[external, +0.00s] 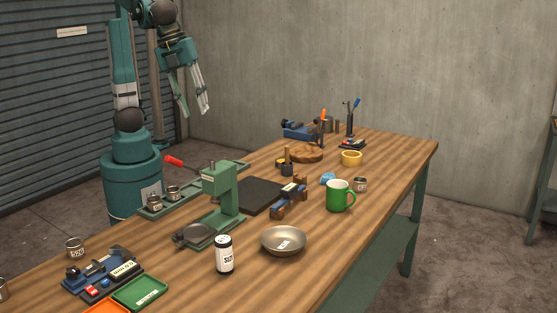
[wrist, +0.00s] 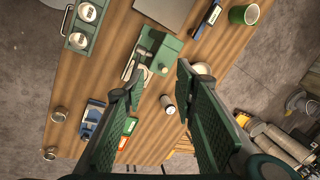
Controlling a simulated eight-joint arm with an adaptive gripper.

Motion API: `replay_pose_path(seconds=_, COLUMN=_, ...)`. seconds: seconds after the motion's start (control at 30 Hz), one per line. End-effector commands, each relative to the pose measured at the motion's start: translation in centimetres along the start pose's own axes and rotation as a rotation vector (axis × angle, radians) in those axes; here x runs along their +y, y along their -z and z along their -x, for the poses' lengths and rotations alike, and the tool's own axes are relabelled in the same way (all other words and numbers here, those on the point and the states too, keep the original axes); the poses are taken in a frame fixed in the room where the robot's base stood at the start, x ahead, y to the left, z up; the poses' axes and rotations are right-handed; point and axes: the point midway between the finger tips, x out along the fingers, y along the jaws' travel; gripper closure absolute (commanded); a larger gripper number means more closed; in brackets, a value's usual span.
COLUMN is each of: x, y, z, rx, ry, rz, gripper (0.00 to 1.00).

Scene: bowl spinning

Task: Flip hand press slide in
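The green hand press (external: 222,185) stands on the near half of the wooden table, and its lever with a red grip (external: 174,161) sticks out toward the upper left. A round dark metal part (external: 194,236) lies low at the front of its base. In the wrist view the press (wrist: 158,50) shows from above, beyond my fingers. The fine position of its slide is too small to tell. My gripper (external: 197,112) hangs high above and behind the table, well clear of the press. Its two fingers are spread with nothing between them, as the wrist view (wrist: 160,76) also shows.
A black-and-white can (external: 224,255) and a metal bowl (external: 283,241) stand right of the press. A green mug (external: 340,196), dark mat (external: 262,195) and tray of small tins (external: 163,203) are nearby. Green tray (external: 140,292) lies at front left. Tools crowd the far end.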

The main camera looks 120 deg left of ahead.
Motion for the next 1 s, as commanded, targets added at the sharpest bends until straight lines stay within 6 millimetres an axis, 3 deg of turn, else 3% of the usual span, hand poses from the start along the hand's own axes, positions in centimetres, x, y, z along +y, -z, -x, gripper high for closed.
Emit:
replay_pose_path(seconds=0.47, x=0.6, y=9.1, z=-0.9, rx=-0.108, ry=-0.038, rz=-0.318, gripper=0.71)
replay_pose_path(seconds=1.0, x=3.8, y=18.6, z=-3.2, rx=-0.226, ry=-0.088, rz=-0.655, gripper=0.71)
